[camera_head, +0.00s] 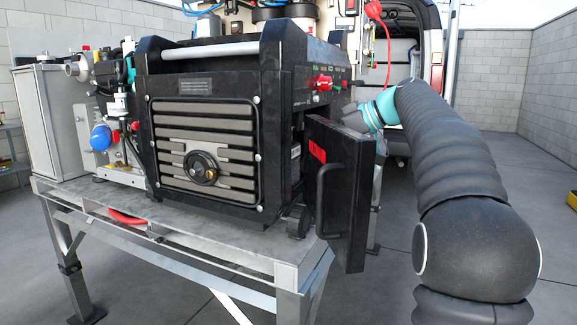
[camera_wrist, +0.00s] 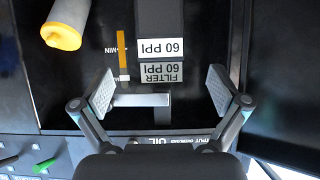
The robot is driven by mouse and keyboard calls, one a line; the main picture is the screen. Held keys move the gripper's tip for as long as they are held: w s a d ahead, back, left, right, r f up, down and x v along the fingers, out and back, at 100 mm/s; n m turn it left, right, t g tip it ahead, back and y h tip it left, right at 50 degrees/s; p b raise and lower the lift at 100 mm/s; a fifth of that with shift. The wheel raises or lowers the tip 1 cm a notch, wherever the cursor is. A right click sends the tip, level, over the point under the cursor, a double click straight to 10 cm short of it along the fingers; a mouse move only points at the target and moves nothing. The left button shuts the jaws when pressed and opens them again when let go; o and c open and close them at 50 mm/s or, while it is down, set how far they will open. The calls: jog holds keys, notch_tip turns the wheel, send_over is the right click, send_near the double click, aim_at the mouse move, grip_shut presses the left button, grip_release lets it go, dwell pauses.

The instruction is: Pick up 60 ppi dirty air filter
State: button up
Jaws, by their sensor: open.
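In the wrist view, two labels sit inside an open black compartment: a white 60 PPI label (camera_wrist: 160,49) and a greyer "FILTER 60 PPI" label (camera_wrist: 161,72). They appear upside down. The white one is on a dark grey upright piece (camera_wrist: 160,17); I cannot tell which part is the dirty filter. A grey L-shaped tab (camera_wrist: 148,100) lies by the greyer label. My gripper (camera_wrist: 163,90) is open, one pad on each side of the tab and greyer label, with nothing visibly held.
The black machine (camera_head: 205,130) stands on a metal table (camera_head: 220,240). Its open door (camera_head: 340,180) with a handle is beside my arm. In the wrist view, a yellow-ended white cylinder (camera_wrist: 64,24) is upper left, a control panel (camera_wrist: 30,155) lower left, and a dark panel (camera_wrist: 285,80) right.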

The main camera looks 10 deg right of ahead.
aim_at(296, 150)
jog(key=shift+x, duration=3.5)
jog(key=c, duration=1.2)
jog(key=shift+r, duration=0.2)
jog(key=shift+c, duration=0.2)
